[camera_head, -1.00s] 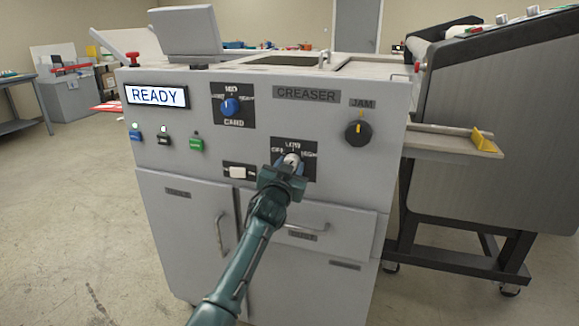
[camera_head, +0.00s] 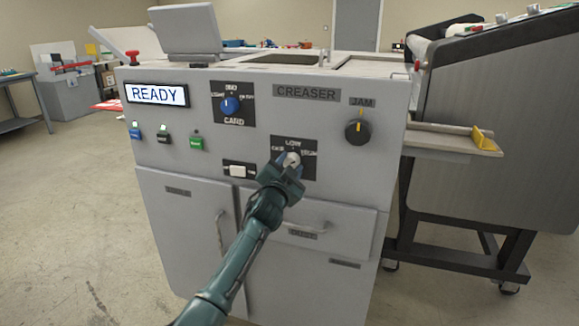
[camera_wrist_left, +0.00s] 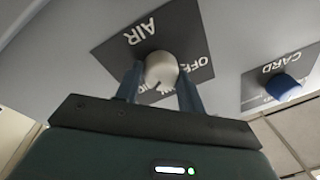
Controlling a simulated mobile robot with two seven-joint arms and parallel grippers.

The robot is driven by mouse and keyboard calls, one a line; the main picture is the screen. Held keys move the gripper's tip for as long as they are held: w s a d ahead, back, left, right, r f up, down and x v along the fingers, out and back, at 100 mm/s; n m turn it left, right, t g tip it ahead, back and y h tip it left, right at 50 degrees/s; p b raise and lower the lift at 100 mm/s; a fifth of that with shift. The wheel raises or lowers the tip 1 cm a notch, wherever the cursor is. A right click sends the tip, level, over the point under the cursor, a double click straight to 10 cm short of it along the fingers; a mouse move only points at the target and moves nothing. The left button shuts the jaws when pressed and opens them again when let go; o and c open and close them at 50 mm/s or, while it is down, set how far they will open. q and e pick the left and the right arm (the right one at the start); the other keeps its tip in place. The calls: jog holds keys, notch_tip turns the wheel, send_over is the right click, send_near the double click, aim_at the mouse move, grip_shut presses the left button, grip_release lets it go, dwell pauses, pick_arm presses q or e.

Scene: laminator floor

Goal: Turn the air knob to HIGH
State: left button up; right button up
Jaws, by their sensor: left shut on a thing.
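The air knob (camera_head: 291,159) is a pale round knob on a black plate (camera_head: 311,170) on the creaser's grey front. The plate reads LOW at the top, with OFF to the left and HIGH to the right. My left gripper (camera_head: 288,166) is shut on the knob, its body tilted. In the left wrist view the knob (camera_wrist_left: 161,69) sits between the two blue fingers, beside the words AIR and OFF. Which mark the knob points at I cannot tell. My right gripper is not in view.
A blue card knob (camera_head: 230,106) is up and left, and a black jam knob (camera_head: 358,132) is up and right. A white switch (camera_head: 238,171) is close at left. The display (camera_head: 157,94) reads READY. Drawer and door handles lie below.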

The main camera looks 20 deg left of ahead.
pick_arm(q)
jog(key=o, duration=1)
jog(key=shift+c, duration=0.2)
jog(key=shift+s, duration=0.1)
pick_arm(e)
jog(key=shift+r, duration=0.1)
pick_arm(q)
jog(key=s+f+p, duration=0.1)
jog(key=s, duration=1.2)
jog(key=shift+f+p, duration=0.15)
jog(key=shift+p, duration=0.15)
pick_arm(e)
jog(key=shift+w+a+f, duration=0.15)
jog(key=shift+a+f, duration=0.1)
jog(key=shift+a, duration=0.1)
pick_arm(q)
jog(key=shift+d, duration=0.1)
